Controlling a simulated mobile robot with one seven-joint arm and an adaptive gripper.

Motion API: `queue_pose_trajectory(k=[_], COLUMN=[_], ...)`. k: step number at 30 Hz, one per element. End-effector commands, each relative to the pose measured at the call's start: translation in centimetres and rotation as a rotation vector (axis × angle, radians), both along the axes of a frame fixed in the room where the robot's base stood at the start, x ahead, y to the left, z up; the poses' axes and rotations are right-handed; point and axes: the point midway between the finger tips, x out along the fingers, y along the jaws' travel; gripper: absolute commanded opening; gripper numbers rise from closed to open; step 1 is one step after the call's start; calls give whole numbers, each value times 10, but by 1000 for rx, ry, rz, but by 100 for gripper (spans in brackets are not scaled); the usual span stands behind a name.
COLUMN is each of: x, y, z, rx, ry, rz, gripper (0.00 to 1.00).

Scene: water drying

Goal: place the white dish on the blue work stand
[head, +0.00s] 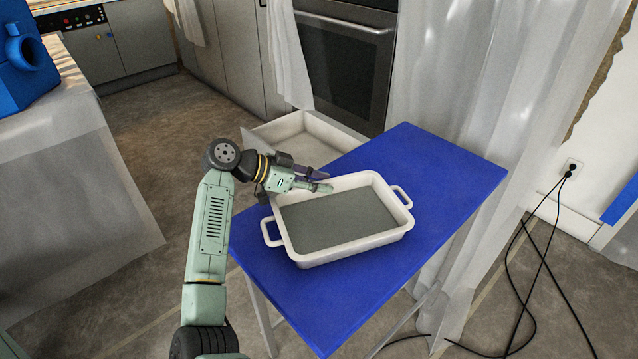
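The white dish (345,253) is a rectangular pan with a loop handle at each end and a flat grey inside. It rests upright on the blue work stand (440,155), near the middle of its top. My gripper (322,184) is at the dish's far left rim, with its fingers reaching over or beside that edge. I cannot tell whether the fingers touch the rim or how far apart they are. My gripper hides a small part of the dish's far left side.
An open white drawer or tray (290,128) lies just behind the stand. An oven (345,60) is at the back. Plastic sheeting (475,70) hangs close at the right. Black cords (540,260) trail on the floor. A covered counter (60,150) stands at left, with open floor between.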

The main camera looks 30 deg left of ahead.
Motion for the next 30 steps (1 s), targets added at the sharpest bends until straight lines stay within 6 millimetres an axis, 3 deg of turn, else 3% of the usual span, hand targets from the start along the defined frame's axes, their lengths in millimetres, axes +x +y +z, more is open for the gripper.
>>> queue_pose_trajectory(k=[11,24,30], x=[-3,-54,-68], y=[4,60,75], z=[4,43,56], rx=[1,3,2], ry=[-1,-1,0], rz=[1,3,2], gripper=[25,25,25])
